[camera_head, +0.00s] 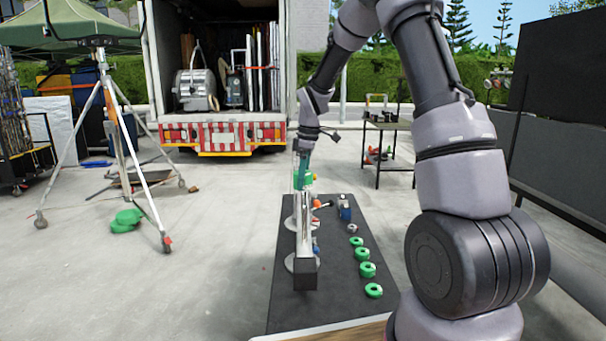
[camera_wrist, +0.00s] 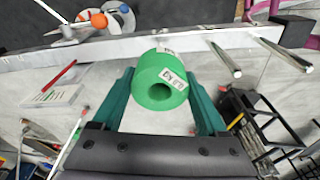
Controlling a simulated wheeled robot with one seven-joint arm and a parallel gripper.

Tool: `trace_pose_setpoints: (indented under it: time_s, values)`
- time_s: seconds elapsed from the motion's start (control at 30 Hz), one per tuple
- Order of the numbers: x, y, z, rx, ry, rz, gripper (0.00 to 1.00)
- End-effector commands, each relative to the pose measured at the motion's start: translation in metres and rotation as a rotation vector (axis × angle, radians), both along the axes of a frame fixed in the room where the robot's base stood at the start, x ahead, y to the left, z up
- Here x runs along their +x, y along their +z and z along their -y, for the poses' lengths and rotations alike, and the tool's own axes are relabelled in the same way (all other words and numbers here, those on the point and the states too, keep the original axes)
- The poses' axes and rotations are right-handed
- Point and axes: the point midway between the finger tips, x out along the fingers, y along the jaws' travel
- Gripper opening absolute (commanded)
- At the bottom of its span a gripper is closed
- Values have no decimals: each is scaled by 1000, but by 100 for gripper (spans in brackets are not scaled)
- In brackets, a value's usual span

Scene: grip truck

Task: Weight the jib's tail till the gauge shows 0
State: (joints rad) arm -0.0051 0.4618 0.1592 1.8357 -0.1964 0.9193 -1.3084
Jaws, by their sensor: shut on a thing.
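My gripper (camera_wrist: 158,88) is shut on a green ring weight (camera_wrist: 161,93) with a white label; its teal fingers are on either side. In the head view my gripper (camera_head: 303,172) is at the far end of the black table, with green showing at its fingers. The jib's pale beam (camera_head: 304,235) runs lengthwise along the table, with a dark block at its near end. In the wrist view the beam (camera_wrist: 140,48) crosses behind the held weight; I cannot tell if they touch. Several green ring weights (camera_head: 367,269) lie in a row right of the jib. I cannot make out the gauge's reading.
The black table (camera_head: 340,305) has bare room near its front. A small blue item (camera_head: 345,209) stands at its far right. Two silver rods (camera_wrist: 226,61) stick out by the beam in the wrist view. A tripod (camera_head: 122,130) stands left; an open truck (camera_head: 222,135) is behind.

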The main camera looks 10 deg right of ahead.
Motion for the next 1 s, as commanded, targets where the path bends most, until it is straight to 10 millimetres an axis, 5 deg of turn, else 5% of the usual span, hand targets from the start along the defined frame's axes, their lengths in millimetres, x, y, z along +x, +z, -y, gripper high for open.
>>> trace_pose_setpoints:
  time_s: [1.0]
  values:
    - [1, -44, 0, 1, 1, 1, 0]
